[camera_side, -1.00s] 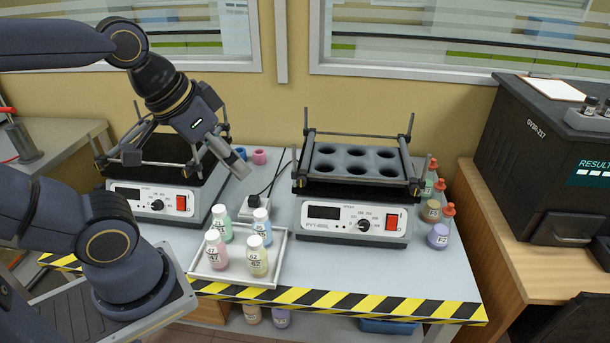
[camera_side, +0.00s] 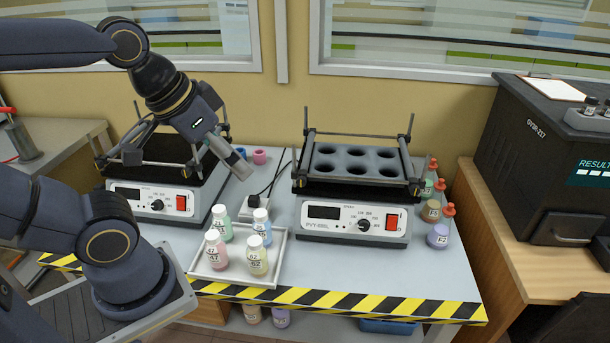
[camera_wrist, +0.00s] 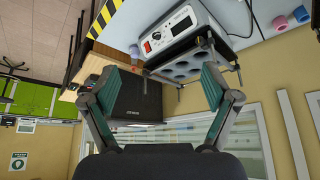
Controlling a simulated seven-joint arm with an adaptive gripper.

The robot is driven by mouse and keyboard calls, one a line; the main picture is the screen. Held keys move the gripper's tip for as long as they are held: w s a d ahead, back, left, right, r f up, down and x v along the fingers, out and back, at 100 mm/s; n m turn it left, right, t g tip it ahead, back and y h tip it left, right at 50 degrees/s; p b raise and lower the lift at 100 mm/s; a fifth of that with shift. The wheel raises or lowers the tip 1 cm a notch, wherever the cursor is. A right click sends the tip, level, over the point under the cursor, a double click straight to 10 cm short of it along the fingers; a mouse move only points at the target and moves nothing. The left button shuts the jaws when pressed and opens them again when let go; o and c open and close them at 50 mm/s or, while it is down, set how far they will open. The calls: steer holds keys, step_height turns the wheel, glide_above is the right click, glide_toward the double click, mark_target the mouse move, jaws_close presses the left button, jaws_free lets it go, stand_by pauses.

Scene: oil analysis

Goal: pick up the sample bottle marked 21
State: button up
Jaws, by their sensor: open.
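Several white-capped bottles stand upright in a shallow white tray (camera_side: 233,279) in the side view. They are a green bottle (camera_side: 221,223), a blue bottle (camera_side: 262,227), a pink bottle (camera_side: 216,251) marked 47 and a yellow bottle (camera_side: 257,258) marked 62. The labels of the green and blue bottles are too small to read surely, so I cannot tell which is marked 21. My gripper (camera_side: 188,160) is open and empty, above and left of the tray, in front of the left shaker. In the wrist view my gripper (camera_wrist: 165,85) has its fingers spread with no bottle between them.
A left shaker (camera_side: 150,190) and a right shaker (camera_side: 330,214) with an empty-holed rack flank the tray. Red-topped bottles and a purple bottle (camera_side: 437,237) stand at the right. A black analyser (camera_side: 535,150) is farther right. Clear table lies in front of the right shaker.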

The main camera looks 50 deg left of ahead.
steer(key=w+a+f+n, duration=0.1)
steer(key=w+a+n, duration=0.3)
steer(key=n, duration=0.8)
steer(key=w+a+n, duration=0.3)
steer(key=w+n, duration=0.2)
steer(key=n, duration=0.6)
steer(key=n+g, duration=0.5)
steer(key=n, duration=0.9)
glide_above(218, 207)
step_height(218, 207, down, 16)
steer(key=f, duration=0.1)
steer(key=shift+n+g, duration=0.3)
step_height(218, 207, down, 11)
steer(key=shift+f, duration=0.2)
steer(key=f, duration=0.5)
steer(key=shift+d+f, duration=0.3)
steer(key=shift+d, duration=0.05)
